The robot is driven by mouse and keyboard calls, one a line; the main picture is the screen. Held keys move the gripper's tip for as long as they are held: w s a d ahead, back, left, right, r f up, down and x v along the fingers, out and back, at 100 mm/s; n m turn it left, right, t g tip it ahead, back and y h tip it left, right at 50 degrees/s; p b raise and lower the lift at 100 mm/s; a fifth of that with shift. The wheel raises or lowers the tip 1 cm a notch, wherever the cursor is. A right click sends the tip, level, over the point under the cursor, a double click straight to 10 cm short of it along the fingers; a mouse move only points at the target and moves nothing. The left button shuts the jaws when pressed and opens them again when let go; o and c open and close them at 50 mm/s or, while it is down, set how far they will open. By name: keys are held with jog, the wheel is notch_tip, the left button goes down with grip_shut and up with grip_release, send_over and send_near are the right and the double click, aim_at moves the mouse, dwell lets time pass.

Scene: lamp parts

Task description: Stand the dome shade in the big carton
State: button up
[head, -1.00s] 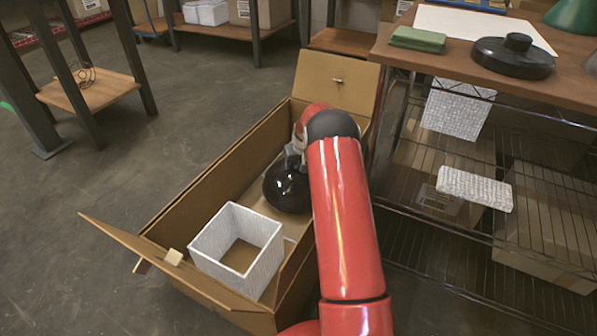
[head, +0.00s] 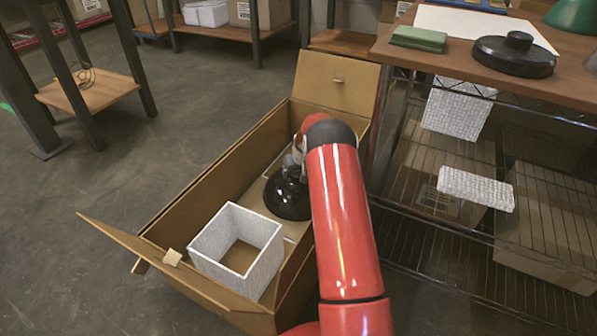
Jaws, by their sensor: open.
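The dome shade (head: 287,198) is glossy black and stands in the big carton (head: 193,192), wide side down on the carton's floor. It is near the carton's right wall, and my red arm hides part of its right side. My gripper (head: 293,168) is inside the carton at the narrow top of the shade. It is open, with its fingers close to the shade's neck; they are small and partly hidden, so I cannot tell whether they touch it.
A white square open-topped shade (head: 237,250) stands at the carton's near end. The carton's flaps (head: 337,85) are folded outward. A wire rack with a wooden top (head: 430,57) stands close on the right, bearing a black round base (head: 513,56) and a green block (head: 418,39).

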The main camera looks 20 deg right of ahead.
jog(key=a+p+v, duration=0.1)
jog(key=a+v, duration=0.2)
jog(key=v, duration=1.1)
jog(key=a+p+v, duration=0.1)
jog(key=a+v, duration=0.3)
jog(key=v, duration=1)
jog(key=s+a+r+n, duration=0.1)
jog(key=s+a+r, duration=0.6)
jog(key=s, duration=0.4)
jog(key=shift+t+y, duration=0.3)
jog(key=shift+t, duration=0.2)
jog(key=s+a+r, duration=0.1)
jog(key=s+a, duration=0.1)
jog(key=s, duration=0.5)
jog(key=s+a+r, duration=0.1)
jog(key=s, duration=0.7)
jog(key=s+a+r, duration=0.1)
jog(key=s+a, duration=0.1)
jog(key=s, duration=0.6)
jog(key=shift+s+a, duration=0.1)
jog(key=shift+a, duration=0.2)
jog(key=shift+s+f, duration=0.15)
jog(key=shift+s, duration=0.25)
